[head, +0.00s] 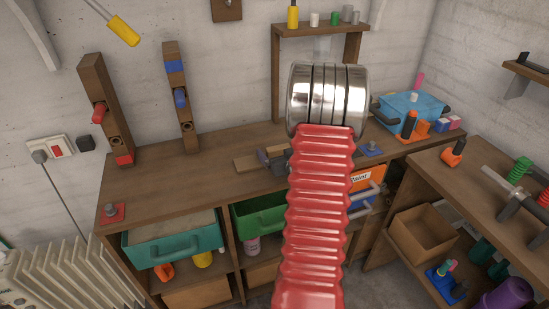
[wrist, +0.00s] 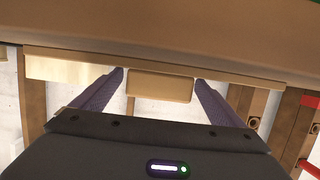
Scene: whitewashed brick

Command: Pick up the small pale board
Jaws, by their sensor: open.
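The small pale board (head: 245,164) lies on the workbench top in the head view, just left of my gripper (head: 270,158). Its right part is hidden behind my gripper and arm. In the wrist view, a flat tan piece that appears to be the board (wrist: 160,88) shows between the two dark fingers of my gripper (wrist: 160,76). The fingers stand apart, one on each side of it. I cannot tell whether either finger touches it.
My red ribbed arm covers the bench's middle. A blue bin (head: 412,108) with orange items stands at the back right. Two wooden racks (head: 181,98) rise at the back left. A red block with a bolt (head: 111,212) sits front left. The bench's left half (head: 170,185) is mostly clear.

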